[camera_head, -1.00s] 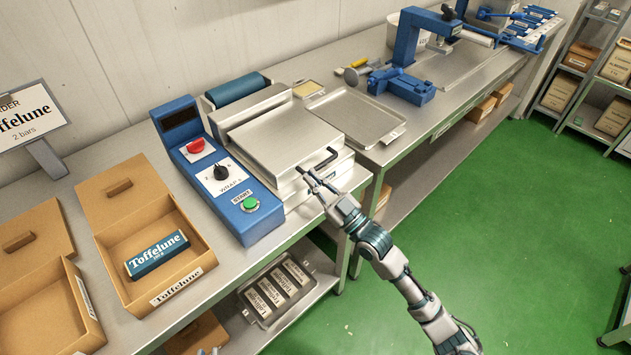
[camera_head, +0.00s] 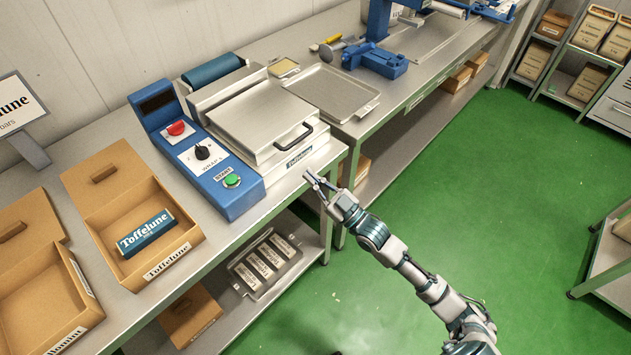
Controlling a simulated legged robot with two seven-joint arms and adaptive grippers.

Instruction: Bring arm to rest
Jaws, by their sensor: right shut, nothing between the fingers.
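My right arm comes in from the lower right. My right gripper (camera_head: 314,181) is shut and empty. It shows just in front of the wrapping machine (camera_head: 262,118), below the black handle (camera_head: 295,138) on the machine's metal lid, and apart from that handle. The lid looks closed. My left gripper is out of view.
A blue control panel (camera_head: 196,155) with red and green buttons stands left of the lid. A cardboard box (camera_head: 181,246) holds a Toffelune bar (camera_head: 145,232). A metal tray (camera_head: 330,91) lies on the table behind. Green floor (camera_head: 440,190) is open at the right.

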